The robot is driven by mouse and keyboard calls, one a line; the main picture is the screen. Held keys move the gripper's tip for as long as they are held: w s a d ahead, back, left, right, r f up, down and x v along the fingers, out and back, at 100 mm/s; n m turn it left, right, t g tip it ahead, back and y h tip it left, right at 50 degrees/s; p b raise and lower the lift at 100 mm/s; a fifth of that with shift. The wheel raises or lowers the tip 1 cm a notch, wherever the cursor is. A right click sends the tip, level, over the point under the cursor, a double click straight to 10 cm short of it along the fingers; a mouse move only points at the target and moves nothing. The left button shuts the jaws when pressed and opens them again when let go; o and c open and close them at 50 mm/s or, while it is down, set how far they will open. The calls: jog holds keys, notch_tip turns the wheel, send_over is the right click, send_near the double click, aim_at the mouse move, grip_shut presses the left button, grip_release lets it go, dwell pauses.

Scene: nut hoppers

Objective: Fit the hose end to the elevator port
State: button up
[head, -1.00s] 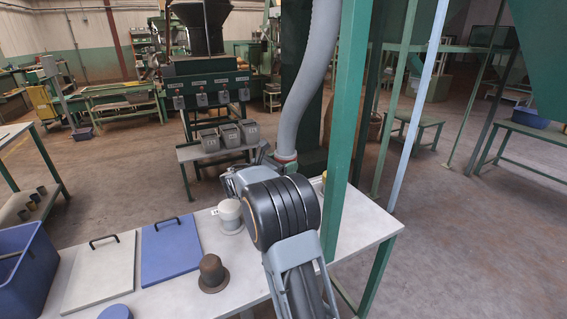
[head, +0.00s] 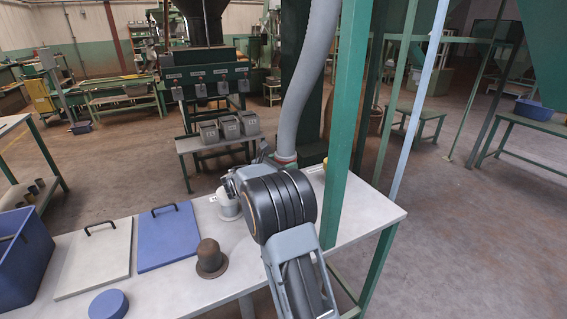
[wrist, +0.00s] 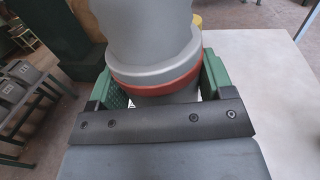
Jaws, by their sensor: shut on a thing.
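The grey hose (head: 307,85) hangs from above, and its end with a red band (head: 286,158) is low over the far side of the table. In the wrist view the hose end (wrist: 155,75) fills the space between the green fingers of my gripper (wrist: 163,82), which is shut on it just around the red band. The hose end's lower rim is hidden behind the gripper. I cannot pick out the elevator port for certain. A pale round stub (head: 228,207) stands on the table left of my wrist, partly covered by it.
On the table (head: 350,215) are a brown domed piece (head: 210,262), a blue lid (head: 168,238), a pale lid (head: 95,258), a blue disc (head: 108,305) and a blue bin (head: 25,265). A green post (head: 344,120) rises close to the right of my arm.

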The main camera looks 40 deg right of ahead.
jog(key=o, duration=1.1)
jog(key=shift+c, duration=0.2)
jog(key=shift+a, duration=0.1)
jog(key=a, duration=0.7)
jog(key=shift+s+a+p, duration=0.15)
jog(key=shift+s+p, duration=0.15)
jog(key=shift+s, duration=0.05)
